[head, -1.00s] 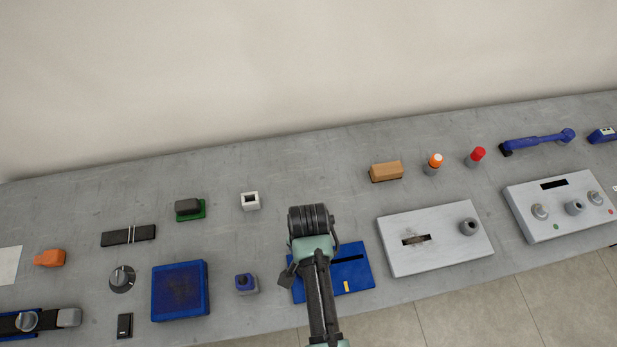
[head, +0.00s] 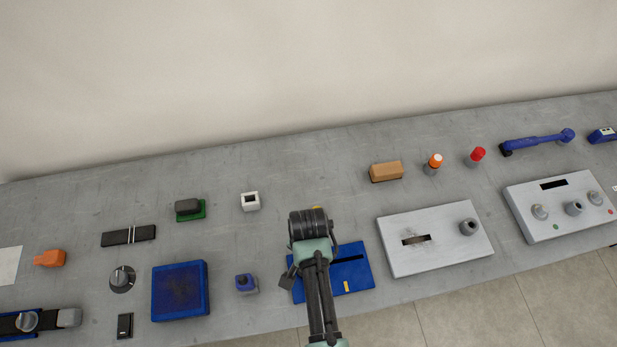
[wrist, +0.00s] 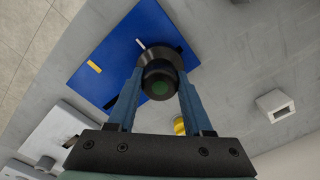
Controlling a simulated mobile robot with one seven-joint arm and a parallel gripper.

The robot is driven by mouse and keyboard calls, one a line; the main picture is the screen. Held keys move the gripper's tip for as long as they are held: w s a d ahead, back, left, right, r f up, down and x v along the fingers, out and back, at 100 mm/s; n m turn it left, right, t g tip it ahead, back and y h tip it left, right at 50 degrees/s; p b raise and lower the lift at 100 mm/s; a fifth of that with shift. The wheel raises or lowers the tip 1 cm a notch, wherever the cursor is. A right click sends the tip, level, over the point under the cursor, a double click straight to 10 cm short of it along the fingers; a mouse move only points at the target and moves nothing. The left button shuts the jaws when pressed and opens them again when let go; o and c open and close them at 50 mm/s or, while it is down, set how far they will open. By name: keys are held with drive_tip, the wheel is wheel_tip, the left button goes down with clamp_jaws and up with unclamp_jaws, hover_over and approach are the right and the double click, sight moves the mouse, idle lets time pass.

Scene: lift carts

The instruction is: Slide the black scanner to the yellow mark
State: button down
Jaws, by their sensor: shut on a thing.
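The black scanner (wrist: 159,76) is a round black body with a green centre, seen end-on in the wrist view. My gripper (wrist: 160,64) is shut on it, one blue finger on each side. It stands over the dark slot (wrist: 113,101) of a blue plate (wrist: 115,45), close to a white mark (wrist: 140,43). The yellow mark (wrist: 95,67) lies beside the slot, farther left and apart from the scanner. In the head view, the yellow mark (head: 346,286) shows at the plate's front edge, while my arm hides the scanner and fingertips.
A yellow thing (wrist: 180,127) and a white square block (wrist: 273,105) stand on the table behind the plate. A grey panel (head: 450,258) is to the right. A small blue-topped block (head: 246,283) and a blue tray (head: 180,265) are to the left.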

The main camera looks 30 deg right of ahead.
drive_tip(key=shift+d, duration=0.1)
drive_tip(key=d, duration=0.2)
drive_tip(key=s+d, duration=0.1)
drive_tip(key=d, duration=0.2)
drive_tip(key=s+d, duration=0.1)
drive_tip(key=d, duration=0.1)
drive_tip(key=shift+s+d, duration=0.1)
drive_tip(key=shift+d, duration=0.25)
drive_tip(key=shift+c, duration=1.5)
unclamp_jaws()
drive_tip(key=shift+a, duration=0.1)
drive_tip(key=shift+r, duration=0.1)
wheel_tip(320, 180, up, 13)
drive_tip(key=b, duration=0.1)
